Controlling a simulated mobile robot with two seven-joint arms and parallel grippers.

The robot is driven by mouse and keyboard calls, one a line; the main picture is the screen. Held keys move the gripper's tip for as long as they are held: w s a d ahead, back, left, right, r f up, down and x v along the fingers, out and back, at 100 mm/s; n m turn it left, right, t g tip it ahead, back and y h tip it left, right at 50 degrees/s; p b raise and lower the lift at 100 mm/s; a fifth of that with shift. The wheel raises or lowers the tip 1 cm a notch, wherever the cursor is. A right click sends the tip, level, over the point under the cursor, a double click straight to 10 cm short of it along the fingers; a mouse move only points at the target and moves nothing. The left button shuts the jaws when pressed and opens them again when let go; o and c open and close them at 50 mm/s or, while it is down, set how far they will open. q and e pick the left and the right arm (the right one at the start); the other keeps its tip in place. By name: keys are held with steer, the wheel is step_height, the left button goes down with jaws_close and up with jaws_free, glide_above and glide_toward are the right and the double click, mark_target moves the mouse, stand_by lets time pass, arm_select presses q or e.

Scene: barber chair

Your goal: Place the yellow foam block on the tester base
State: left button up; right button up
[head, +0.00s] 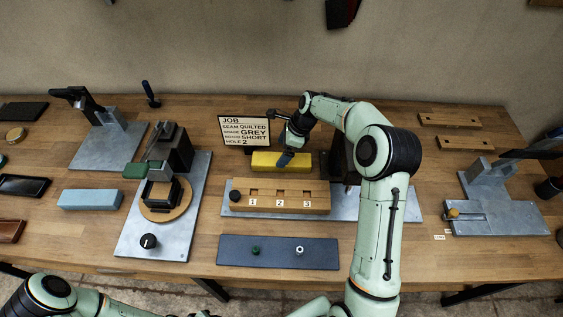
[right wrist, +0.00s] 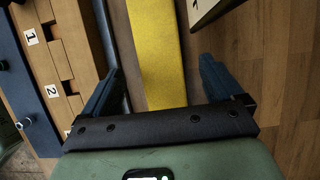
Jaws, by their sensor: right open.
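The yellow foam block (head: 263,160) lies flat on the table behind the wooden slotted block and in front of the job sign. My right gripper (head: 285,159) is over the block's right part, open. In the right wrist view the yellow foam block (right wrist: 158,50) runs between the two spread fingers of the right gripper (right wrist: 160,88), with gaps on both sides. A grey base plate (head: 135,232) with a black knob, a round wooden disc and a dark upright stands left of centre; I cannot tell if it is the tester base. My left gripper is out of view.
A wooden block with slots 1, 2 and 3 (head: 280,207) stands close in front of the foam. The job sign (head: 245,131) stands behind it. A light blue block (head: 90,199) lies at left. A dark blue mat (head: 278,261) lies in front.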

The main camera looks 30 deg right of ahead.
mark_target(277, 158)
steer(key=x, duration=0.4)
steer(key=shift+a+f, duration=0.1)
steer(key=shift+f, duration=0.15)
steer(key=shift+c, duration=0.3)
steer(key=c, duration=1.2)
steer(key=shift+r, duration=0.1)
